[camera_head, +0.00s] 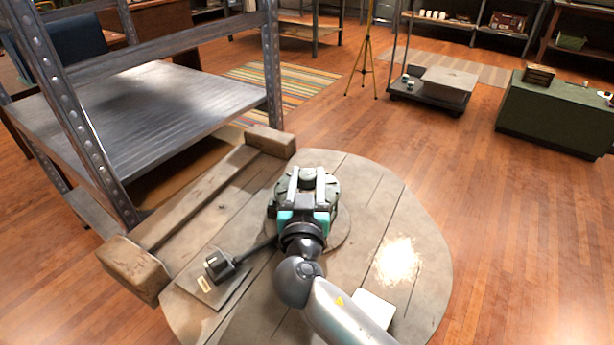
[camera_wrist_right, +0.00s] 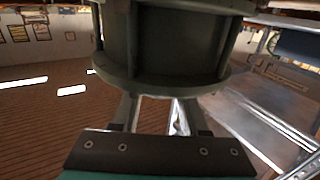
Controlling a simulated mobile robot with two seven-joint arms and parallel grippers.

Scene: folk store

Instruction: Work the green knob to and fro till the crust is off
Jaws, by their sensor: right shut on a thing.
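The green knob (camera_head: 309,173) is round and dark green, and sits on a round base on the wooden round table (camera_head: 410,215). My right gripper (camera_head: 307,186) is over it from the near side, with its two pale fingers shut on it. In the right wrist view, a big dark green ribbed round body (camera_wrist_right: 175,45) fills the top middle, close against the fingers. Much of the knob is hidden by my gripper and wrist. I cannot make out any crust. My left gripper is not in view.
A dark box on a flat plate (camera_head: 222,265) sits left of the knob, with a dark rod running toward it. A wooden beam frame (camera_head: 200,195) lies along the table's left side, beside a metal shelf (camera_head: 140,110). A white block (camera_head: 373,308) is near right.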

